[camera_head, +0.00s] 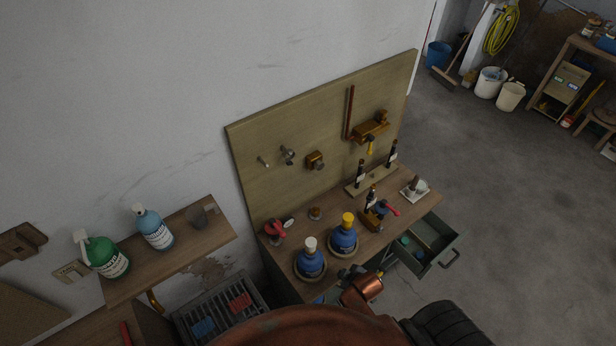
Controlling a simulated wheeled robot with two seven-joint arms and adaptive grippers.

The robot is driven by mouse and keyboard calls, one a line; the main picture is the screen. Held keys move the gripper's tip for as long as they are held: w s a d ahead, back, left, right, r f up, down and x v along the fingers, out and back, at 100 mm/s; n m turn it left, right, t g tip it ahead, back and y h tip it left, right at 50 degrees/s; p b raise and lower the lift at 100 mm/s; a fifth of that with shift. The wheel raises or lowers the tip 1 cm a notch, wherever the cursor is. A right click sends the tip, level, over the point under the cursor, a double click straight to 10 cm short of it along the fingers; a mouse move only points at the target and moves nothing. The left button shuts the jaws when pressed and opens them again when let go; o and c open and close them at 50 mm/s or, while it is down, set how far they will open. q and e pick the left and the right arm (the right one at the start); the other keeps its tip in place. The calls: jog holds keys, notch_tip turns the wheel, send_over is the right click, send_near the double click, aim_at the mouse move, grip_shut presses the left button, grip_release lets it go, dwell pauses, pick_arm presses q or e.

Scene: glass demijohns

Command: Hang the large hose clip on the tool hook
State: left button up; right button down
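No item can be told for sure as the large hose clip. A small red item (275,228) lies at the left end of the workbench, and a red-handled item (388,209) is near its right side. A pale peg (263,161) and a grey hook-like fitting (288,155) stick out from the left of the wooden back board (335,125). Either may be the tool hook; both look bare. Parts of what looks like my own body fill the bottom edge and hide the bench front.
Two blue demijohns (311,263) (344,238) and dark bottles (371,196) crowd the workbench (330,215). A green drawer (428,243) stands open at its right. A shelf (170,258) with bottles and a wire crate (221,306) are at left.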

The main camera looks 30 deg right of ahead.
jog(key=w+r+n+t+p, duration=0.1)
jog(key=w+r+n+t, duration=0.2)
jog(key=w+r+n, duration=0.4)
jog(key=n+t+y+p, duration=0.35)
jog(key=n+t, duration=0.55)
jog(key=n, duration=0.8)
send_near(291, 165)
jog(key=w, duration=0.2)
jog(key=shift+w+a+r+b, duration=0.1)
jog(key=shift+w+a+b, duration=0.15)
jog(key=shift+w, duration=0.9)
jog(key=shift+w+a+b, duration=0.25)
jog(key=shift+w, duration=0.9)
jog(key=shift+w+a, duration=0.1)
jog(key=shift+w, duration=0.5)
jog(key=shift+s, duration=0.1)
